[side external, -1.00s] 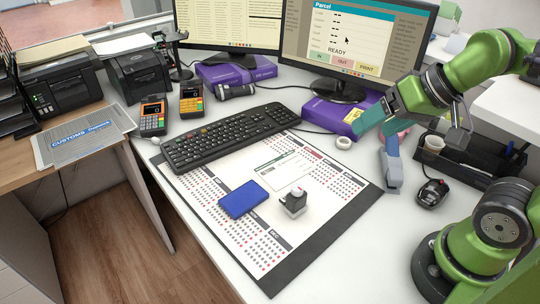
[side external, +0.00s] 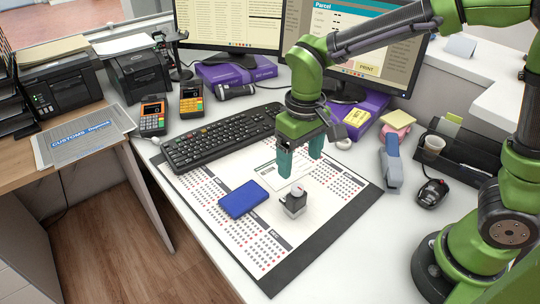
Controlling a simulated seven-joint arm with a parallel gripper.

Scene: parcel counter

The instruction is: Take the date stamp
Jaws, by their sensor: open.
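The date stamp (side external: 294,203) stands upright on the desk mat (side external: 285,279). It has a grey body and a pale rounded top. My gripper (side external: 300,167) is open and empty, pointing down above the mat. In the picture its teal fingers show just above and behind the stamp, apart from it. How far it is from the stamp in depth I cannot tell exactly.
A blue ink pad or box (side external: 243,199) lies left of the stamp. A black keyboard (side external: 215,140) lies behind. A stapler-like blue-grey tool (side external: 391,166), a mouse (side external: 432,193) and a black organiser (side external: 455,158) stand right. The mat's front is clear.

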